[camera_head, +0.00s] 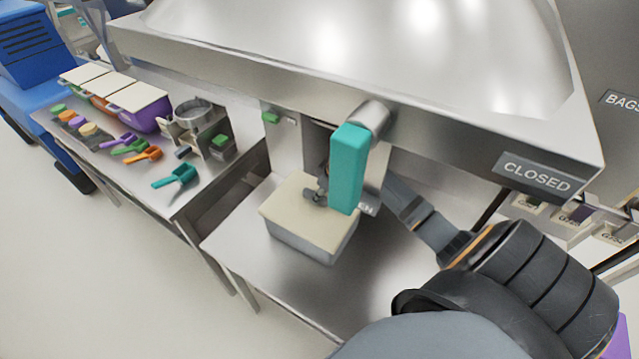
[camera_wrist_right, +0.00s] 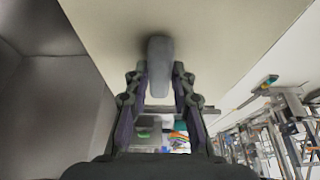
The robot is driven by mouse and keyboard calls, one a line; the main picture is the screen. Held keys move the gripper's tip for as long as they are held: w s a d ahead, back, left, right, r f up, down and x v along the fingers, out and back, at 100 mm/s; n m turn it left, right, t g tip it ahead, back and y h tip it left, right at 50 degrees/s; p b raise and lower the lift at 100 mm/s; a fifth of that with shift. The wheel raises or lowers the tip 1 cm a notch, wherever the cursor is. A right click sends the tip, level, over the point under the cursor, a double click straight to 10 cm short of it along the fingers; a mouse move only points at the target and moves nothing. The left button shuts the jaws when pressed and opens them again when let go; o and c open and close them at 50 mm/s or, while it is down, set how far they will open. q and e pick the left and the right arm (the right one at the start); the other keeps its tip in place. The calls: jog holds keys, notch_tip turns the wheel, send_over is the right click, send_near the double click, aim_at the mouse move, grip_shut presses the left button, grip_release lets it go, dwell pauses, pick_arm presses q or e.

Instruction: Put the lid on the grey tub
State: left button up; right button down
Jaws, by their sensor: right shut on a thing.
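The grey tub (camera_head: 305,244) stands on the metal table below the large steel hopper. The cream lid (camera_head: 285,212) lies over the tub's top, roughly lined up with its rim; I cannot tell whether it is fully seated. My right gripper (camera_head: 316,195) is at the lid's middle, partly hidden behind a teal handle. In the right wrist view the gripper (camera_wrist_right: 158,78) is shut on the grey grip of the lid (camera_wrist_right: 225,35). The tub's far side is hidden. My left gripper is not in view.
The teal handle (camera_head: 348,168) hangs from the hopper (camera_head: 440,115), close in front of my right gripper. A side table at left holds lidded tubs, including a purple one (camera_head: 140,112), and coloured scoops (camera_head: 178,176). The metal table (camera_head: 345,290) is bare around the tub.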

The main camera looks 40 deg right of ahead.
dwell(0.4)
jog(key=shift+p, duration=0.35)
jog(key=c, duration=1.1)
grip_release()
jog(key=shift+o, duration=0.4)
jog(key=o, duration=0.5)
jog(key=shift+o, duration=0.2)
